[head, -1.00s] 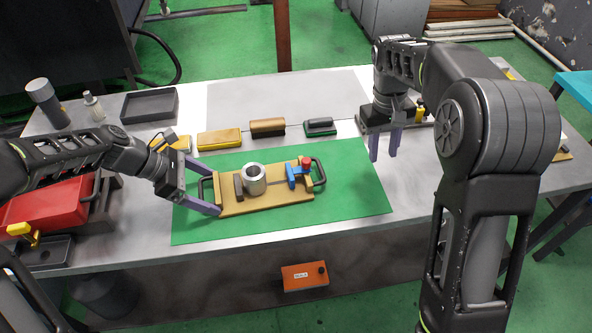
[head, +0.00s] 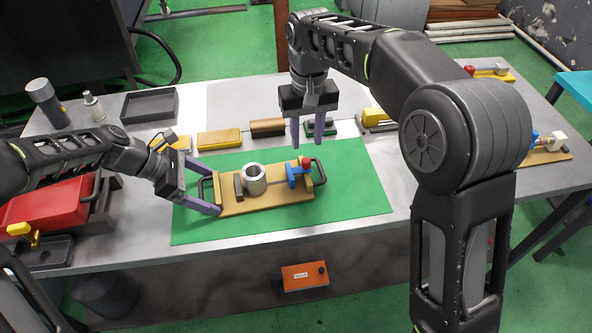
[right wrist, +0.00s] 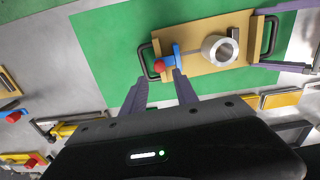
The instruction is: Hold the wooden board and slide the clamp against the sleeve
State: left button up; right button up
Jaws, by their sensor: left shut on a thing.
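The wooden board (head: 272,203) lies on a green mat (head: 345,205), with a dark handle at each end. The grey metal sleeve (head: 254,180) stands upright on it beside a dark block (head: 239,187). The blue clamp (head: 295,176) with a red knob sits right of the sleeve, with a gap between them. My left gripper (head: 205,188) is shut on the board's left end at the handle. My right gripper (head: 309,140) is open and empty above the mat, behind the clamp. In the right wrist view its fingers (right wrist: 163,90) are apart near the clamp (right wrist: 173,58), and the sleeve (right wrist: 220,48) shows beyond.
Behind the mat lie yellow blocks (head: 219,139), a brown block (head: 268,127) and a dark green block. A grey tray (head: 150,105) and a red box (head: 50,205) are at the left. Another clamp fixture (head: 545,148) is at the right. The mat's right part is free.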

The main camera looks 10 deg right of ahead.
aim_at(306, 160)
jog(key=shift+f, duration=3.45)
jog(key=shift+c, duration=0.5)
grip_shut()
